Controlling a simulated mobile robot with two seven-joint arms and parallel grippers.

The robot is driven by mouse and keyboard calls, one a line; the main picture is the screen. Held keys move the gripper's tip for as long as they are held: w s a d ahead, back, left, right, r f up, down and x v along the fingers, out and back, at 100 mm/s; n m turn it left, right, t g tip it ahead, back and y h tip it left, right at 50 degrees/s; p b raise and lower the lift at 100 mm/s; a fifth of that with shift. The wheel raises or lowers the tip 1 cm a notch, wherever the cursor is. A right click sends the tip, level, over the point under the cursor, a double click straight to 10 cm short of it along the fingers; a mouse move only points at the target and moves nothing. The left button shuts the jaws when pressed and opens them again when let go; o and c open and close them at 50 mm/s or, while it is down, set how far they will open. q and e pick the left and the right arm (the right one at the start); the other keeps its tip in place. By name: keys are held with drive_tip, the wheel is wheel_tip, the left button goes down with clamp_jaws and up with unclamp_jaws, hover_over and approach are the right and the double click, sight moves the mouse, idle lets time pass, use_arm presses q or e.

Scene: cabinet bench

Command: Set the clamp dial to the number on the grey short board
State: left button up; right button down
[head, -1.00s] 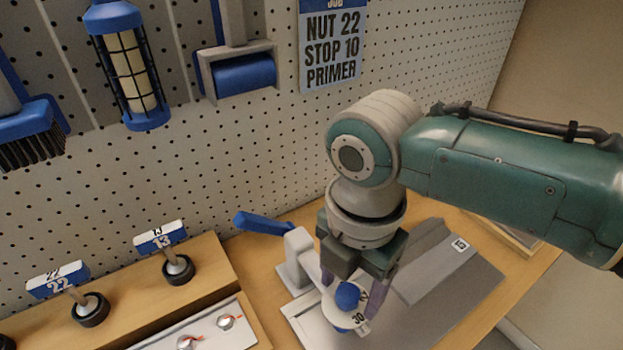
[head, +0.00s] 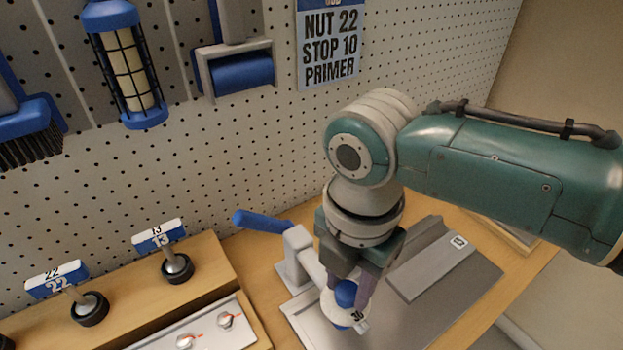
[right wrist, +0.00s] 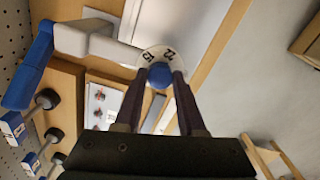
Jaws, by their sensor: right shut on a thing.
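The clamp dial (head: 341,309) is a white disc with numbers and a blue knob (head: 345,293) on top. The number 30 shows on its front edge in the head view. In the right wrist view the dial (right wrist: 153,54) shows 15 and 22. My right gripper (head: 349,287) points down and is shut on the blue knob, hiding part of the disc. The clamp has a pale arm and a blue lever (head: 261,222). The grey short board (head: 430,267) lies to the right with a small white label (head: 459,242) that looks like 15. My left gripper is not in view.
A wooden block at the left carries posts with tags 22 (head: 57,280) and 13 (head: 158,237). A panel with small knobs (head: 226,320) lies before it. The pegboard holds tools and a sign (head: 330,42) reading NUT 22, STOP 10, PRIMER. A larger grey plate (head: 470,287) lies under the board.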

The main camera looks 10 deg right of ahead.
drive_tip(key=shift+m, duration=0.3)
drive_tip(key=m+p, duration=0.1)
drive_tip(key=m, duration=0.1)
drive_tip(key=shift+r+m, duration=0.1)
drive_tip(key=shift+m, duration=0.2)
drive_tip(key=m+p, duration=0.2)
drive_tip(key=m, duration=0.2)
drive_tip(key=m+p, duration=0.1)
drive_tip(key=m, duration=0.4)
drive_tip(key=m+p, duration=0.1)
drive_tip(key=m, duration=0.3)
drive_tip(key=shift+m, duration=0.3)
drive_tip(key=m, duration=0.6)
drive_tip(key=shift+p, duration=0.4)
drive_tip(key=m, duration=0.4)
drive_tip(key=shift+m, duration=1.6)
